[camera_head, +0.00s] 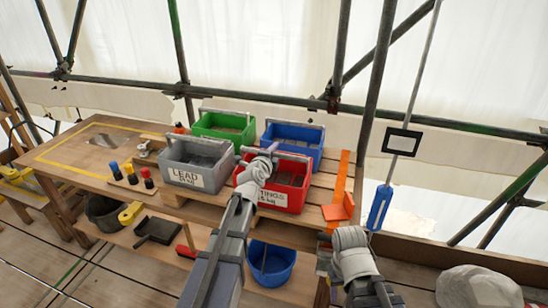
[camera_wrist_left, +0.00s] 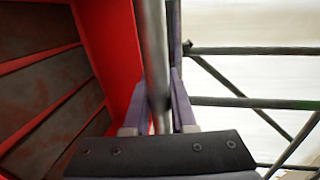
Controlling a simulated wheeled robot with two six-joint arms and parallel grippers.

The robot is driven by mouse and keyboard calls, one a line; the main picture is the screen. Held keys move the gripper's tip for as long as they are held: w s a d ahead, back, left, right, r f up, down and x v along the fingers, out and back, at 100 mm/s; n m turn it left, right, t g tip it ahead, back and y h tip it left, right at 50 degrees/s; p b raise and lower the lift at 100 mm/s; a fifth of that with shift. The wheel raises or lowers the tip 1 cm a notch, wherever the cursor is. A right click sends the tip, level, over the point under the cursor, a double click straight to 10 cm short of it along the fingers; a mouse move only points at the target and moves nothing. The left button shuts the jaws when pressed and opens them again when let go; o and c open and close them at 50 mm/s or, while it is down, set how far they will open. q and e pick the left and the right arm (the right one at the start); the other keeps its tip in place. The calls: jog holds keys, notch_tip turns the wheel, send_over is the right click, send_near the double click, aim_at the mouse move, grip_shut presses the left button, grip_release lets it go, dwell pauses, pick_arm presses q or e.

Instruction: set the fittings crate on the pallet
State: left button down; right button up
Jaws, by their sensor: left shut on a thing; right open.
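The red fittings crate (camera_head: 270,198), its white label partly hidden, is at the right of the crate group in the head view. Its red wall (camera_wrist_left: 115,45) and dark slatted-looking inside fill the left of the left wrist view. My left gripper (camera_head: 264,160) is shut on the crate's grey bar handle (camera_wrist_left: 155,50), with a finger on each side. The crate is level, over or on the slatted wooden pallet (camera_head: 322,185); I cannot tell whether its base touches. My right gripper (camera_head: 350,240) is open and empty, low and to the right of the pallet.
A grey LEAD crate (camera_head: 192,178), a green crate (camera_head: 222,125) and a blue crate (camera_head: 295,133) stand close around the red one. An orange strip (camera_head: 342,175) runs along the right edge. A blue-handled tool (camera_head: 380,207) hangs at right. A blue bucket (camera_head: 270,262) is below.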

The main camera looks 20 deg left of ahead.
pick_arm(q)
jog(key=shift+r, duration=0.1)
jog(key=c, duration=0.7)
grip_release()
jog(key=shift+c, duration=0.2)
jog(key=s, duration=0.4)
jog(key=s+r+p, duration=0.1)
jog(key=s, duration=0.3)
jog(key=s+r+p, duration=0.1)
jog(key=s, duration=0.2)
jog(key=shift+s+a+r, duration=0.15)
jog(key=shift+s, duration=0.25)
